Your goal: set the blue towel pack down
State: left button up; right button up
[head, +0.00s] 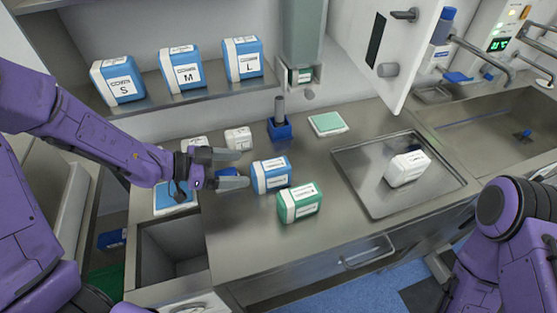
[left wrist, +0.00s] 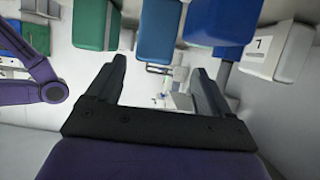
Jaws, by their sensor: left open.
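The blue towel pack (head: 271,175), a blue block with a white label end, stands on the steel counter (head: 240,240), just right of my left gripper's fingertips. My left gripper (head: 229,169) is open and empty, pointing right toward the pack. In the left wrist view the blue pack (left wrist: 160,32) shows beyond the gap between the spread fingers (left wrist: 160,70), apart from them. A green pack (head: 299,203) stands in front and to the right of the blue one, and also shows in the left wrist view (left wrist: 93,24). My right gripper is out of the picture.
A steel tray (head: 366,192) at the right holds a white pack (head: 407,169). Small white packs (head: 238,138) and a blue holder (head: 280,131) stand behind. Boxes marked S, M and L (head: 186,70) sit on the shelf. An open bin (head: 172,245) is at front left.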

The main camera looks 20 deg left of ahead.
aim_at(253, 172)
pick_arm(q)
jog(key=d, duration=0.2)
jog(key=w+d+f, duration=0.1)
jog(key=d, duration=0.1)
jog(key=shift+d, duration=0.1)
jog(key=x, duration=0.2)
jog(key=p+x, duration=0.1)
jog(key=w+x, duration=0.1)
jog(key=x, duration=0.1)
jog(key=shift+w+f, duration=0.1)
jog(key=shift+f, duration=0.15)
jog(key=shift+s+r, duration=0.1)
jog(key=shift+s, duration=0.1)
jog(key=shift+p, duration=0.3)
jog(key=c, duration=1.2)
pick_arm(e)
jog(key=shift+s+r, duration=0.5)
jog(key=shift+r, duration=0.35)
